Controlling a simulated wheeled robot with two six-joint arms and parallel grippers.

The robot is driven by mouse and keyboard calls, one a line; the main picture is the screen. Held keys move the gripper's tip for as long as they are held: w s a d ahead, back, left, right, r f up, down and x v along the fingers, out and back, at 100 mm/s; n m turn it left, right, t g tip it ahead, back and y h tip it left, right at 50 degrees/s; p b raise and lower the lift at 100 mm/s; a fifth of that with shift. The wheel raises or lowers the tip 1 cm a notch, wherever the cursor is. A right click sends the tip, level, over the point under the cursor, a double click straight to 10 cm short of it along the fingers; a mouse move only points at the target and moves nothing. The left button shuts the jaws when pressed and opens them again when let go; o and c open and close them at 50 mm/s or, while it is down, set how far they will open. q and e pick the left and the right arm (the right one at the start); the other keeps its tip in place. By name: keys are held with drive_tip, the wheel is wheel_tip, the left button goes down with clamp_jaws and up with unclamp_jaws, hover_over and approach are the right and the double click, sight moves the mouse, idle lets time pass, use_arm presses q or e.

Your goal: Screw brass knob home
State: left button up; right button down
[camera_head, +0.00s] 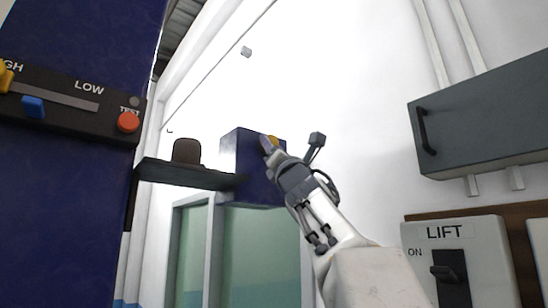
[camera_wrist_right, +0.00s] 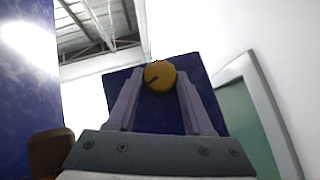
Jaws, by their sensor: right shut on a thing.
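The brass knob (camera_wrist_right: 160,76) is a round yellow disc with a dark slot mark, on the front of a dark blue box. In the right wrist view it sits between the two fingers of my right gripper (camera_wrist_right: 158,92), which is shut on it. In the head view my right gripper (camera_head: 268,148) reaches up to the blue box (camera_head: 245,155), and only a sliver of the knob (camera_head: 274,141) shows past the fingers. I cannot tell how far the knob is screwed in. My left gripper is not in view.
A dark shelf (camera_head: 188,174) with a brown rounded object (camera_head: 187,151) is left of the box. A blue panel with a slider strip and red TEST button (camera_head: 128,121) stands at left. A grey cabinet (camera_head: 487,115) and LIFT switch (camera_head: 449,273) are at right.

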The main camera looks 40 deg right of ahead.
drive_tip(key=shift+a+r+m+g+h+p, duration=0.2)
drive_tip(key=shift+m+g+h+p, duration=0.85)
drive_tip(key=shift+m+g, duration=1.15)
drive_tip(key=shift+a+r+m+g+h+p, duration=0.15)
drive_tip(key=shift+m+g+h+p, duration=1)
drive_tip(key=shift+m, duration=2)
drive_tip(key=shift+a+r+m+g+h+p, duration=0.2)
drive_tip(key=shift+m+g+h+p, duration=0.75)
drive_tip(key=shift+m+g, duration=1.3)
drive_tip(key=shift+m+t, duration=0.4)
drive_tip(key=shift+c, duration=1.5)
unclamp_jaws()
drive_tip(key=shift+d, duration=0.1)
